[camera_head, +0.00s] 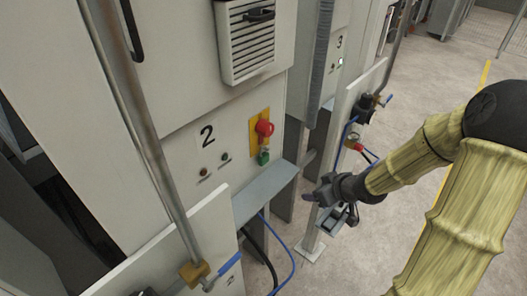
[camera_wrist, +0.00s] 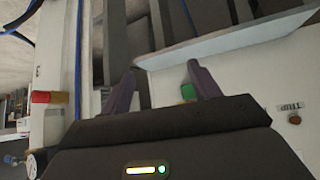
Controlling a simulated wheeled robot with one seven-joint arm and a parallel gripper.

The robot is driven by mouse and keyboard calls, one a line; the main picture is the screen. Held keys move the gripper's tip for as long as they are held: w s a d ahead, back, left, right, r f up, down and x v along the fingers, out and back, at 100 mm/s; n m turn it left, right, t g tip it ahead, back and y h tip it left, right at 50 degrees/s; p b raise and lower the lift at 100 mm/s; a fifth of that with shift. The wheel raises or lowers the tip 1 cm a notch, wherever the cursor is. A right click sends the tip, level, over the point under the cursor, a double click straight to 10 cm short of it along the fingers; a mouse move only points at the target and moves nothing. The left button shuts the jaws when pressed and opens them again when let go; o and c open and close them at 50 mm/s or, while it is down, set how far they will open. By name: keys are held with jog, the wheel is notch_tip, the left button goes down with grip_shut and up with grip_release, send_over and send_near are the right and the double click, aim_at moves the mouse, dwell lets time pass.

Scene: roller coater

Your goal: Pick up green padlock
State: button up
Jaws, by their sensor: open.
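The green padlock (camera_head: 263,157) is small and sits on the machine's front panel, below a red knob, just above a grey ledge. In the wrist view the green padlock (camera_wrist: 188,91) shows beside the right finger, partly hidden by it. My gripper (camera_head: 312,197) is to the right of the padlock in the head view, apart from it and pointing left toward the panel. In the wrist view my gripper (camera_wrist: 160,78) has its two fingers spread, with nothing held between them.
A red knob on a yellow plate (camera_head: 259,129) is above the padlock. The grey ledge (camera_head: 265,192) juts out below it. Blue hoses (camera_head: 287,265) hang under the ledge. A post with valves and a red fitting (camera_head: 354,142) stands behind my gripper. Open floor (camera_head: 420,75) lies to the right.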

jog(key=w+a+r+n+t+y+p, duration=0.1)
jog(key=w+a+r+n+y, duration=0.1)
jog(key=r+y, duration=0.3)
jog(key=shift+w+a+r+n+t+y+p, duration=0.15)
jog(key=shift+a+r+n+t+y+p, duration=0.25)
jog(key=shift+r, duration=0.4)
jog(key=shift+a, duration=0.1)
jog(key=p, duration=0.2)
send_near(266, 161)
jog(key=w+a, duration=0.2)
jog(key=a, duration=0.1)
jog(key=shift+w+a+f, duration=0.1)
jog(key=shift+w, duration=0.05)
jog(key=shift+d+f+p+x, duration=0.15)
jog(key=shift+p+x, duration=0.25)
jog(key=shift+x, duration=0.45)
jog(key=shift+f+p+x, duration=0.2)
jog(key=shift+p+x, duration=0.25)
jog(key=shift+x, duration=0.45)
jog(key=shift+d+f+p+x, duration=0.15)
jog(key=shift+p+x, duration=0.25)
jog(key=shift+x, duration=0.45)
